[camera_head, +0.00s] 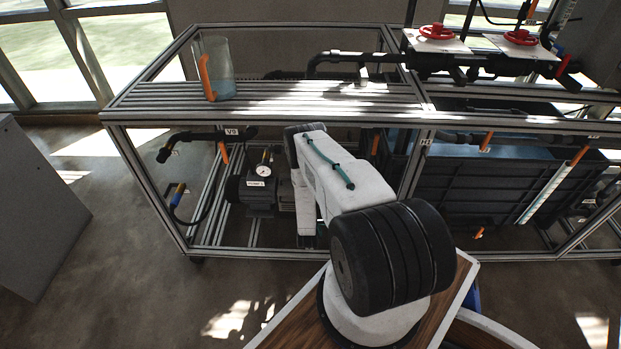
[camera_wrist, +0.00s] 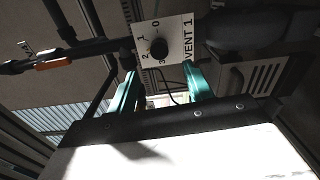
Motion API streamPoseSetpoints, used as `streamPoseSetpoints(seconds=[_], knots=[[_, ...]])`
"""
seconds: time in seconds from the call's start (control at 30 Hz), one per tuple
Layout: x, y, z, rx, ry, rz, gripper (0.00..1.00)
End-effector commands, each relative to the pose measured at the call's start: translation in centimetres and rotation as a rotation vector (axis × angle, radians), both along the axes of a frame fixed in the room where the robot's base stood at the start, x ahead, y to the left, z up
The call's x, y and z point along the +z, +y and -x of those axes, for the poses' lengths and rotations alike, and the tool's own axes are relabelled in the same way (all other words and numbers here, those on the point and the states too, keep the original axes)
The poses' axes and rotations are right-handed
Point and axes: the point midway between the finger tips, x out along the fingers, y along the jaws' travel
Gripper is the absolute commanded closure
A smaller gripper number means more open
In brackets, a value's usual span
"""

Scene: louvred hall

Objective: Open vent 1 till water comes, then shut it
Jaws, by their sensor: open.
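In the wrist view a white plate marked VENT 1 (camera_wrist: 178,59) carries a small round black knob (camera_wrist: 158,47) with the figures 0 to 3 around it. I cannot make out where the knob points. My gripper (camera_wrist: 161,72) is open, its two teal fingers apart and empty. The fingertips lie just below the knob in the picture, and the knob looks clear of them. No water shows at the vent. In the head view my arm reaches into the frame, and the gripper and vent plate are not seen there.
A clear jug with an orange handle (camera_head: 216,68) stands on the metal frame (camera_head: 270,97). Black pipework with an orange lever (camera_wrist: 55,64) runs left of the plate. A pump with a gauge (camera_head: 262,185), a dark tank (camera_head: 475,185) and red valve wheels (camera_head: 437,31) are nearby.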

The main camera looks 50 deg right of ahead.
Motion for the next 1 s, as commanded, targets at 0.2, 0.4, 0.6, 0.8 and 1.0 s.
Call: streamPoseSetpoints(seconds=[0.2, 0.4, 0.6, 0.8, 1.0], knots=[[0.1, 0.1, 0.1, 0.0, -0.057, -0.046, 0.49], [0.2, -1.7, -1.3, -0.001, -0.055, -0.043, 0.49], [0.2, -3.9, -3.2, -0.001, -0.055, -0.043, 0.49], [0.1, -6.0, -5.0, -0.001, -0.054, -0.042, 0.49], [0.1, -6.6, -5.6, 0.001, -0.053, -0.044, 0.49]])
